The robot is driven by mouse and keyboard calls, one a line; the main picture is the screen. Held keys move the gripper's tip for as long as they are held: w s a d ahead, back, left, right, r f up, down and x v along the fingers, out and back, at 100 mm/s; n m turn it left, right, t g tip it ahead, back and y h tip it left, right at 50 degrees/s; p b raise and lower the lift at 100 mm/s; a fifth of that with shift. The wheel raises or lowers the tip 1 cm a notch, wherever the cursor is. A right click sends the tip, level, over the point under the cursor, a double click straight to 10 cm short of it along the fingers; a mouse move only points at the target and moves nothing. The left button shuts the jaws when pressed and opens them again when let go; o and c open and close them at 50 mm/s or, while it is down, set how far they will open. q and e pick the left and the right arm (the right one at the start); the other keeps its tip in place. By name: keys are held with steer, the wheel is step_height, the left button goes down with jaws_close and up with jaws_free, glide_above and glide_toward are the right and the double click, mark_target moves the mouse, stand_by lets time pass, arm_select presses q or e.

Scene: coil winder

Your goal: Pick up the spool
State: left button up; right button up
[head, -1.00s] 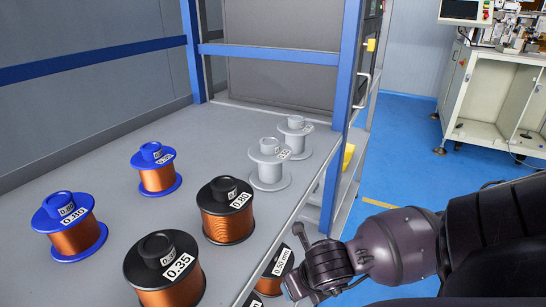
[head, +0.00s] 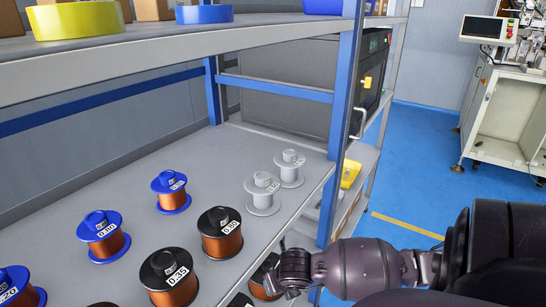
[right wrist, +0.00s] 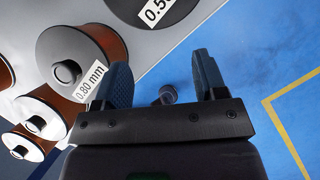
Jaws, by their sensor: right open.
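Several copper-wound spools stand upright on the grey shelf. Black-flanged ones include the 0.80 spool (head: 222,240), the 0.35 spool (head: 168,280) and a partly hidden spool (head: 260,280) near the front edge. Blue-flanged spools (head: 170,200) (head: 103,243) stand to the left. Two pale grey spools (head: 262,200) (head: 289,172) stand further back. My right gripper (head: 280,282) is beside the partly hidden spool, at the shelf edge. In the right wrist view its fingers (right wrist: 163,77) are apart, with no spool between them. The 0.80 mm spool (right wrist: 80,50) shows to their left. My left gripper is out of view.
An upper shelf (head: 200,45) with tape rolls (head: 78,20) hangs over the spools. A blue post (head: 346,120) stands at the shelf's right end. Blue floor (head: 420,190) lies open to the right. A white machine cabinet (head: 500,130) stands behind it.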

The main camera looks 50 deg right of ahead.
mark_target(267, 263)
steer(key=shift+w+d+f+p, duration=0.15)
steer(key=shift+w+d, duration=0.3)
steer(key=shift+w, duration=0.3)
steer(key=shift+w+d+p, duration=0.2)
steer(key=shift+w+d, duration=0.2)
steer(key=shift+w, duration=0.35)
steer(key=shift+w+d+f+p, duration=0.15)
steer(key=shift+w+d, duration=0.3)
steer(key=shift+w, duration=0.3)
steer(key=w, duration=0.1)
steer(key=w+d, duration=0.1)
steer(key=shift+w+d, duration=0.25)
steer(key=shift+w, duration=0.05)
steer(key=shift+b+x, duration=0.7)
steer(key=shift+x, duration=0.5)
steer(key=shift+f, duration=0.3)
steer(key=shift+w+r, duration=0.1)
jaws_close()
steer(key=shift+r, duration=0.1)
